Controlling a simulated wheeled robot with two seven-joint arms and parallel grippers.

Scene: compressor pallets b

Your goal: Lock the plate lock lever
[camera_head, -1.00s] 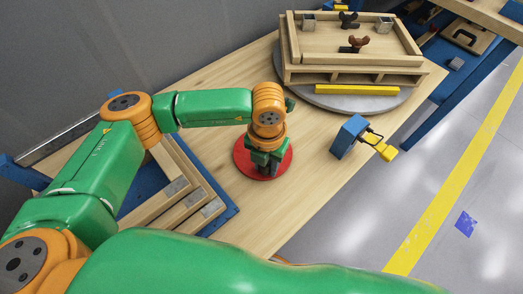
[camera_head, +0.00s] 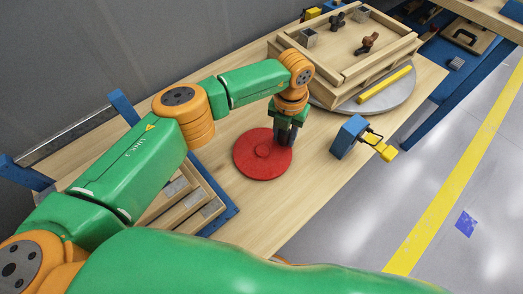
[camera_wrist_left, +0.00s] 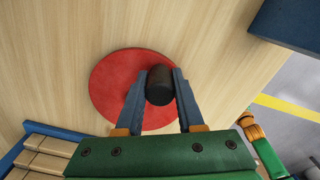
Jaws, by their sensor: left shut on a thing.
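A blue block (camera_head: 349,136) with a yellow lever (camera_head: 385,151) on a dark bracket stands at the right table edge; it looks like the plate lock lever. Its lock state cannot be told. My left gripper (camera_head: 287,143) is left of it, pointing down at the upper right rim of a red disc (camera_head: 262,163). In the left wrist view, the gripper (camera_wrist_left: 160,78) is shut on a black cylindrical knob (camera_wrist_left: 160,90) over the red disc (camera_wrist_left: 115,85). How the knob joins the disc is hidden. My right gripper is not in view.
A wooden pallet frame (camera_head: 350,80) with clamps and a yellow bar (camera_head: 385,84) sits on a round grey plate (camera_head: 395,97) at the back. Wooden bars on a blue frame (camera_head: 222,218) lie left. The table between disc and blue block is clear.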

